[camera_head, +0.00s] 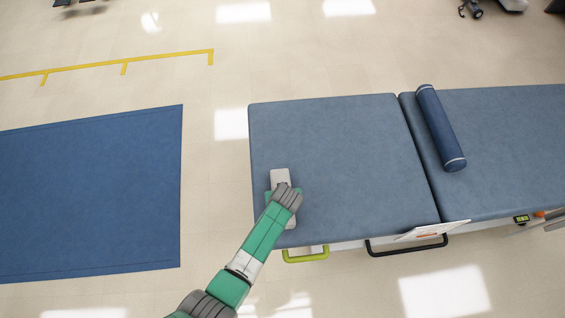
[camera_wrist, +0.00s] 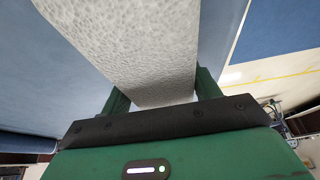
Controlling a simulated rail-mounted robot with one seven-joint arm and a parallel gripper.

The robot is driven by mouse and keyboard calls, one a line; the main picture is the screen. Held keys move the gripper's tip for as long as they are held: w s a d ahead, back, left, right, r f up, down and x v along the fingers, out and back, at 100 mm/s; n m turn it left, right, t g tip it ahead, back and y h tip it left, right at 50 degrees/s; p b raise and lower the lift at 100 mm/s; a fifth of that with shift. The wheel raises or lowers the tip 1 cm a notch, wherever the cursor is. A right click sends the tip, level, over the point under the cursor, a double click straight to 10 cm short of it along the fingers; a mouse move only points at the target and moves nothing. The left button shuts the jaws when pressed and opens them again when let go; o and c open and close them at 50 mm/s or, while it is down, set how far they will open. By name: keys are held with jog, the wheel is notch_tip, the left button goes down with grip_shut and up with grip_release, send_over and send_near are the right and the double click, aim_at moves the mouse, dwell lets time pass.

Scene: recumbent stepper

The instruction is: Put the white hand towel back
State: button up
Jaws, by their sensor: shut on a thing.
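The white hand towel (camera_head: 280,177) is a narrow, pale folded strip over the near left corner of the blue padded treatment table (camera_head: 340,140). My gripper (camera_head: 283,191) reaches over it from the front and is shut on it, with one green finger on each side. Part of the towel is hidden under my wrist. In the wrist view the towel (camera_wrist: 140,45) is textured and fills the space between the two fingers (camera_wrist: 162,92). I cannot tell whether the towel rests on the pad or is slightly above it.
A dark blue bolster (camera_head: 440,128) lies on the table's right section. A white card or sheet (camera_head: 432,231) is at the front edge, near a black handle (camera_head: 405,247) and a lime-green handle (camera_head: 306,256). A blue floor mat (camera_head: 90,195) lies left, with bare floor between.

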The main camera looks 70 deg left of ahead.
jog(key=shift+f, duration=0.15)
jog(key=o, duration=0.9)
jog(key=shift+o, duration=0.2)
jog(key=p+v, duration=0.3)
jog(key=v, duration=0.9)
jog(key=shift+a+r+p, duration=0.1)
jog(key=shift+r+p, duration=0.2)
jog(key=shift+p, duration=0.05)
